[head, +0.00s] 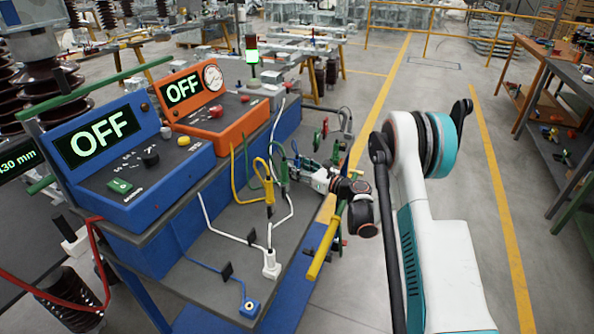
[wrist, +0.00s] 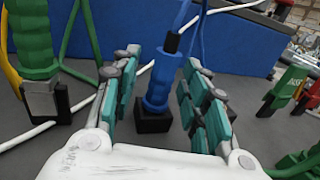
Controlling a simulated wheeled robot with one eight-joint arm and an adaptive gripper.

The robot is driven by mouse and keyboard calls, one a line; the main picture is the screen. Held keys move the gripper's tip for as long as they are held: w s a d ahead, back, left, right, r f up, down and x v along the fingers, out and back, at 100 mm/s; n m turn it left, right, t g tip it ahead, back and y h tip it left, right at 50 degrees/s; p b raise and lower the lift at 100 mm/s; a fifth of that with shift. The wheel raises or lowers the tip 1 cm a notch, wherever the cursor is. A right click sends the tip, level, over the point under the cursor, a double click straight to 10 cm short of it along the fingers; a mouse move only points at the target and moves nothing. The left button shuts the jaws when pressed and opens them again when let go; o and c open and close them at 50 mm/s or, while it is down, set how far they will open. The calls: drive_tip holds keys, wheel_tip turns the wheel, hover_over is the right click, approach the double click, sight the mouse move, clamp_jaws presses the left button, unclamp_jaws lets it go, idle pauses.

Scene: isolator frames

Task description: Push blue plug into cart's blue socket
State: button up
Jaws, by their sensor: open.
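In the wrist view a blue plug (wrist: 157,88) stands upright on a black base, with a blue cable rising from its top. My gripper (wrist: 161,63) is open, its teal finger pads on either side of the plug; contact cannot be told. In the head view my gripper (head: 318,180) is at the cart's right side, and the plug is too small to make out there. A blue block with a round top (head: 249,308), which looks like the blue socket, is at the front corner of the cart's grey shelf (head: 200,288); a blue wire runs to it.
A green plug (wrist: 35,45) stands left of my gripper, and red and green plugs (wrist: 290,90) stand to the right. The cart carries a blue box (head: 135,150) and an orange box (head: 210,105), both reading OFF.

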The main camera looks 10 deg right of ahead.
drive_tip(key=shift+w, duration=0.1)
drive_tip(key=shift+c, duration=0.2)
clamp_jaws()
drive_tip(key=shift+r, duration=0.1)
wheel_tip(320, 180, up, 20)
drive_tip(key=p, duration=0.7)
